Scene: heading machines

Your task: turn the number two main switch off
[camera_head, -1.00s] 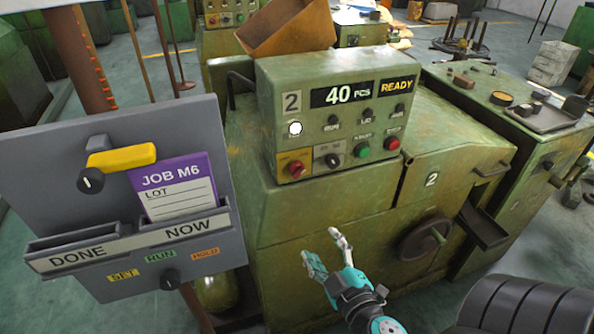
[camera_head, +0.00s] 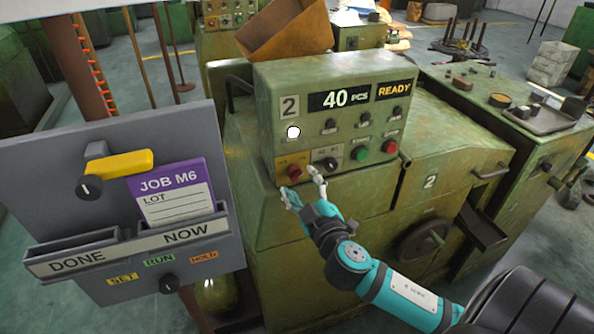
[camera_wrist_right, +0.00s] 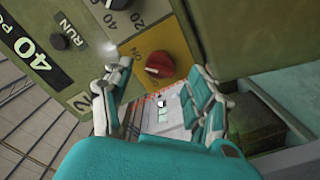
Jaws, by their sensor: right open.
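The number two machine's control box (camera_head: 345,110) is green, with a "2" plate, a "40 PCS" display and a lit "READY" sign. Its main switch is a red knob (camera_head: 294,171) on a yellow plate at the lower left of the box. The red knob also shows in the right wrist view (camera_wrist_right: 159,64), beyond and between the fingers. My right gripper (camera_head: 304,184) is open and empty, just below and in front of the knob. It also shows in the right wrist view (camera_wrist_right: 160,95). No contact with the knob is visible. My left gripper is not in view.
A black selector (camera_head: 327,165), a green button (camera_head: 360,153) and a red button (camera_head: 389,146) sit right of the main switch. A grey job board (camera_head: 60,170) with a purple card (camera_head: 174,190) stands at left. A handwheel (camera_head: 421,240) is on the machine's front.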

